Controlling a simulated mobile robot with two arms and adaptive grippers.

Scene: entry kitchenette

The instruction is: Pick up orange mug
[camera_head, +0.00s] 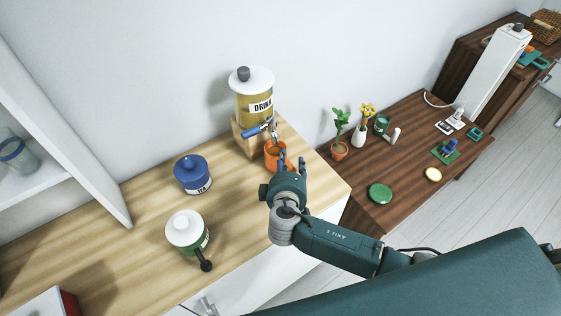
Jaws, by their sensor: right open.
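The orange mug (270,155) stands on the light wood counter, under the tap (272,127) of the yellow drink dispenser (255,108). My right gripper (292,161) is open, with its blue-tipped fingers at the mug's right side. The fingers overlap the mug's right edge in the picture, and I cannot tell whether they touch it. The gripper hides part of the mug's right and lower side. My left gripper is not in view.
On the counter (140,243) stand a blue canister (193,175) and a green canister with a white lid (184,232). A dark wood table (408,195) at the right holds plants and small items. A white shelf unit (85,165) stands at the left.

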